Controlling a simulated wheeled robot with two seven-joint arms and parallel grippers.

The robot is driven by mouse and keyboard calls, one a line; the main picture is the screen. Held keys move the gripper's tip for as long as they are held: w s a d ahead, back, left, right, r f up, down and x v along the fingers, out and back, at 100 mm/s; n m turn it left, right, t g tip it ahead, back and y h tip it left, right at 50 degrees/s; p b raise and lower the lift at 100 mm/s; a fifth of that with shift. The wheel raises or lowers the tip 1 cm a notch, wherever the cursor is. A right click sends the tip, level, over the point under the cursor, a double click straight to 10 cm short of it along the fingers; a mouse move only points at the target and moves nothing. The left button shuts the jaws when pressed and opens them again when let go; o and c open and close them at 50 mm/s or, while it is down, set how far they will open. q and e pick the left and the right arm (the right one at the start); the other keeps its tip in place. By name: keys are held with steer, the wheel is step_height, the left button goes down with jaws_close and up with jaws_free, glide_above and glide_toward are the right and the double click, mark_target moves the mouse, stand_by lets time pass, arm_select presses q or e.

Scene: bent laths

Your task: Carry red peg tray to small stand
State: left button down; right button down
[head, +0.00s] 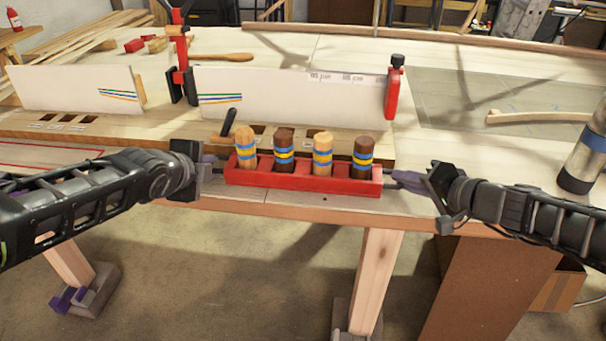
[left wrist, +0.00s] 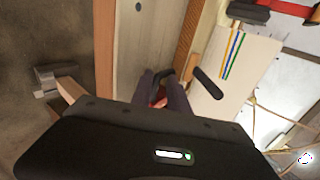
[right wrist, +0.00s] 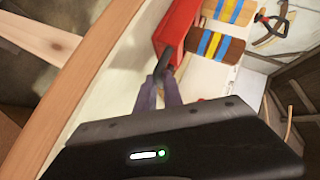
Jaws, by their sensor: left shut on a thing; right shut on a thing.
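The red peg tray (head: 300,183) is at the front edge of the workbench in the head view. Several striped pegs stand upright in it, light wood (head: 323,150) and dark brown (head: 284,148) by turns, with blue and yellow bands. My left gripper (head: 216,168) is shut on the tray's left end and my right gripper (head: 392,178) is shut on its right end. In the right wrist view the fingers (right wrist: 166,78) close on a dark handle at the red tray end (right wrist: 176,30). In the left wrist view the fingers mostly hide the tray. I cannot tell whether the tray touches the bench. I cannot make out the small stand.
White boards (head: 290,92) stand behind the tray, with a red clamp (head: 394,92) at their right end. A slotted wooden block (head: 65,123) lies at left. A metal bottle (head: 586,155) stands at right. A cardboard box (head: 560,286) is on the floor.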

steer(key=shift+r, duration=0.1)
stand_by(0.4)
